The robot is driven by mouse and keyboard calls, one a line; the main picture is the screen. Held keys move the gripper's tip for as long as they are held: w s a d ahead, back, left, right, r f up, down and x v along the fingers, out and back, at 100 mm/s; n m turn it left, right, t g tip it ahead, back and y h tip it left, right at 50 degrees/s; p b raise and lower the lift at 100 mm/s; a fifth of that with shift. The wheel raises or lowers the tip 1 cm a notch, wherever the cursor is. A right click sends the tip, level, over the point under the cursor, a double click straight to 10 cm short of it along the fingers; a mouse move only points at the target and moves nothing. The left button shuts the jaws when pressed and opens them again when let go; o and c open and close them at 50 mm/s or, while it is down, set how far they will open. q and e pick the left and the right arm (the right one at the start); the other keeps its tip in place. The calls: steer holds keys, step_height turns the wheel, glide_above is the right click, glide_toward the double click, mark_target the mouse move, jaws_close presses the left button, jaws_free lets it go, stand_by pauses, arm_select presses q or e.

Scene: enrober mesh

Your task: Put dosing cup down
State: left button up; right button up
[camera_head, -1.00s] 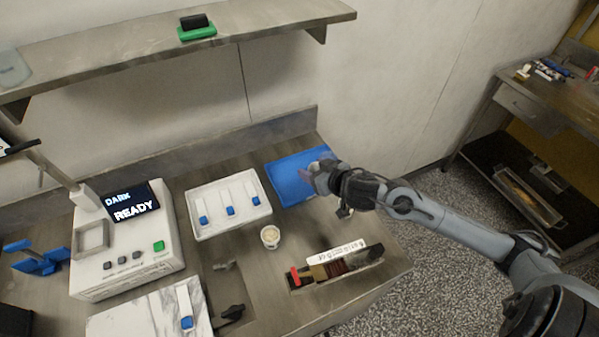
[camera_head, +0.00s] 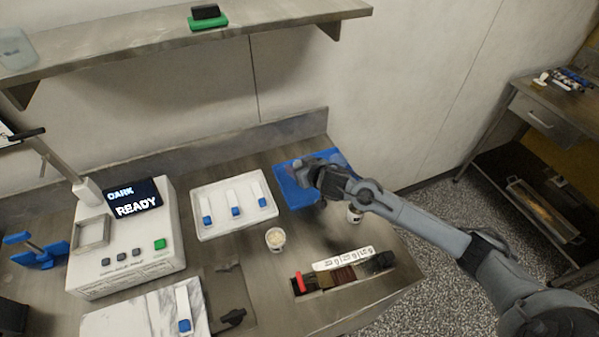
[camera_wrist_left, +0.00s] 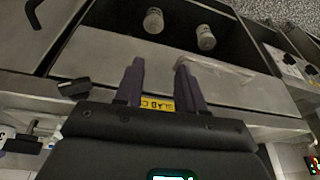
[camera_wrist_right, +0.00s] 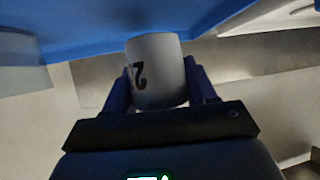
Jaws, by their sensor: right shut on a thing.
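The white dosing cup (camera_wrist_right: 158,72), marked with a dark 2, is between the fingers of my right gripper (camera_wrist_right: 160,88) in the right wrist view. The gripper is shut on it. A blue mat or tray (camera_wrist_right: 75,25) lies beyond the cup there. In the head view my right gripper (camera_head: 306,174) is over the blue tray (camera_head: 290,187), and the held cup is hidden or too small to make out. I cannot tell whether the cup touches the surface. My left gripper (camera_wrist_left: 160,85) is open and empty in the left wrist view.
A white tray (camera_head: 215,234) with blue-ended tools lies left of the blue tray. A small pale-filled cup (camera_head: 275,239) stands before it. Another small container (camera_head: 354,215) is beside my right arm. A rack of brown blocks (camera_head: 340,278) is near the front edge. A READY machine (camera_head: 125,245) stands left.

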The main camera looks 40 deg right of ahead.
step_height(320, 180, down, 2)
steer(key=shift+f, duration=0.15)
steer(key=shift+f, duration=0.2)
steer(key=o, duration=1.1)
steer(key=shift+c, duration=0.2)
steer(key=shift+r, duration=0.1)
steer(key=shift+s+r, duration=0.1)
steer(key=p+v, duration=0.2)
steer(key=v, duration=1)
